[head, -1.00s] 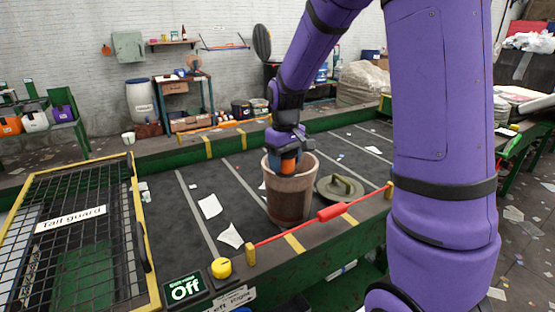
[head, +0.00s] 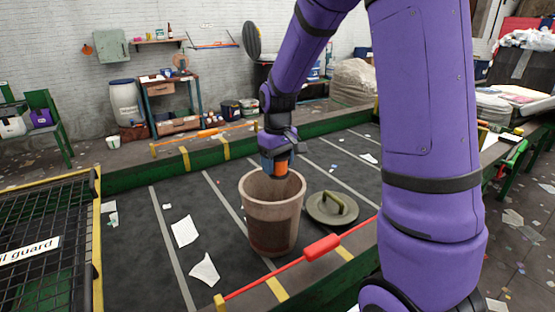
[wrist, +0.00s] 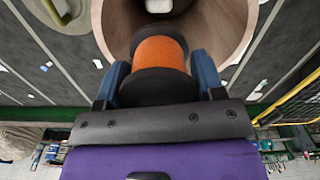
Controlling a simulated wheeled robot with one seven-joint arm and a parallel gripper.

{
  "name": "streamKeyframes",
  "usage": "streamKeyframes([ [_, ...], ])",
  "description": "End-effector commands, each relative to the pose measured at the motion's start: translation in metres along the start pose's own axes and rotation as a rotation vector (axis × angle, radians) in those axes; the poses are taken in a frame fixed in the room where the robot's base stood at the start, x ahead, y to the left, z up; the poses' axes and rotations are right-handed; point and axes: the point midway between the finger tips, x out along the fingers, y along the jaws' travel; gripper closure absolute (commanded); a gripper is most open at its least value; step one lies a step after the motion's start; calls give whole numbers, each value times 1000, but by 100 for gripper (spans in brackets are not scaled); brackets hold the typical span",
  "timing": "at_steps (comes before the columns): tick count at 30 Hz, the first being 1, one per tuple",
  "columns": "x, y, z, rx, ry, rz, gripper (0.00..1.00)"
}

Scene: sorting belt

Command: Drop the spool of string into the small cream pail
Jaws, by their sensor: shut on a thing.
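The spool of string (wrist: 158,55), orange between dark end discs, is in my gripper (wrist: 160,70). The blue fingers press on it from both sides. In the head view my gripper (head: 275,165) points down at the far side of the pail's mouth, with an orange bit of the spool (head: 281,170) showing. The pail (head: 272,227), pinkish cream and open at the top, stands upright on the dark belt. In the wrist view the pail (wrist: 238,25) opens beyond the spool. A small white thing (wrist: 158,5) shows inside it; the rest of its inside is hidden.
A round grey-green lid (head: 332,208) with a handle lies on the belt right of the pail. A red-handled cord (head: 322,247) runs along the near edge. White paper scraps (head: 185,231) lie to the left. A mesh guard (head: 50,240) stands at far left.

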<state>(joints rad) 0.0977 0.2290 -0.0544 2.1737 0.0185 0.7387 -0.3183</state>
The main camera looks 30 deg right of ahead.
Motion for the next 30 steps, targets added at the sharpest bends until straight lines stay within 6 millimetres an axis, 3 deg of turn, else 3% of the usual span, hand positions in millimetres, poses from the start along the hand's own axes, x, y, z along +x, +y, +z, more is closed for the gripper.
streamKeyframes([
  [12,42,0,0,0,-2,-1,61],
  [25,49,0,0,0,-1,0,61],
  [26,49,0,0,0,-1,0,33],
  [29,48,0,0,0,-1,0,10],
  [30,48,0,0,0,-1,0,8],
])
